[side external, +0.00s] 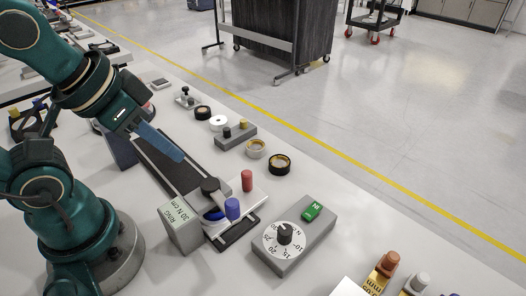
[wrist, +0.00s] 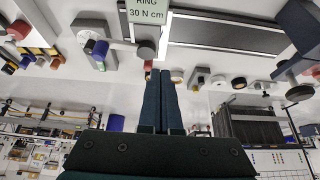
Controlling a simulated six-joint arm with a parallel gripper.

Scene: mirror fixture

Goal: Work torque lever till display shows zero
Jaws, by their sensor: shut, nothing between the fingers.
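My gripper (side external: 180,156) is shut and empty, its blue-grey fingers reaching over the dark rail plate. In the wrist view the closed fingers (wrist: 163,74) point at the fixture. A grey lever with a round dark head (side external: 210,187) sits on the fixture, next to a blue knob (side external: 232,208) and a red peg (side external: 247,181). My fingers look apart from the lever in the side view. A grey box reading "RING 30 N cm" (side external: 179,226) stands beside it. A round white dial (side external: 284,243) with a black knob is on a grey block; I cannot read its setting exactly.
A green switch (side external: 312,211) is on the dial's block. Black and tan rings (side external: 279,164) and a grey block with small pegs (side external: 236,136) lie behind the fixture. Brass and grey pieces (side external: 382,272) stand at the near right. The white table is clear between the rings and dial.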

